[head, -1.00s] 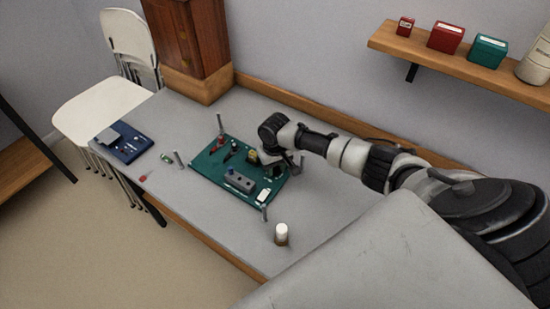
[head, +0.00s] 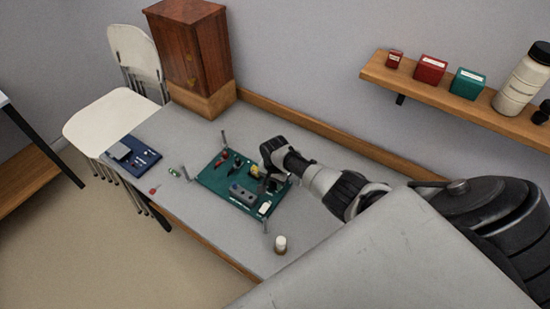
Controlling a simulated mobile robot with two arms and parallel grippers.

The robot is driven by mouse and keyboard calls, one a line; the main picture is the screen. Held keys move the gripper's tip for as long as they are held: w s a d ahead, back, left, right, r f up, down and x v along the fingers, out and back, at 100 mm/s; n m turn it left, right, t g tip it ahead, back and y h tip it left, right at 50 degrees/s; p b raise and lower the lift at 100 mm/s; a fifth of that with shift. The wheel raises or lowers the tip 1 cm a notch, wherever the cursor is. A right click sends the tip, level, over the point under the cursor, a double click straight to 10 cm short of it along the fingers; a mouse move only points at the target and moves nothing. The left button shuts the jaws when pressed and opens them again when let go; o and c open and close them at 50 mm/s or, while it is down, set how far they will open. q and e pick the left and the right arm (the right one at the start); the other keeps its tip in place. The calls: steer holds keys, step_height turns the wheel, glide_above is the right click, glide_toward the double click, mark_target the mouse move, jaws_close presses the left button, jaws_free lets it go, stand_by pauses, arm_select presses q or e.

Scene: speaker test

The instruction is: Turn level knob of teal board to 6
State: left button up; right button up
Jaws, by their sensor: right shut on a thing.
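The teal board (head: 218,181) lies on the grey table, with several parts on it: a red part (head: 224,155), a black part, a yellow part (head: 254,171), a grey block (head: 242,193) and a white part (head: 265,208). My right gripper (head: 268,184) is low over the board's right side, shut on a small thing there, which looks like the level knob. The jaws and arm hide the knob, and its setting cannot be read. My left gripper is not in view.
Metal posts stand around the board's corners. A white-topped jar (head: 280,244) stands near the front. A blue device (head: 132,157) lies at the left, with a small red item (head: 154,190) nearby. A wooden cabinet (head: 190,50) stands at the back; a shelf (head: 440,93) hangs at right.

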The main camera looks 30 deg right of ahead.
steer(key=m+p, duration=0.1)
steer(key=m, duration=0.2)
steer(key=shift+r, duration=0.1)
steer(key=shift+w+m+p, duration=0.1)
steer(key=shift+m+p, duration=0.35)
steer(key=shift+m, duration=0.95)
steer(key=shift+d+m, duration=0.1)
steer(key=shift+m, duration=0.2)
steer(key=o, duration=0.9)
steer(key=shift+o, duration=0.2)
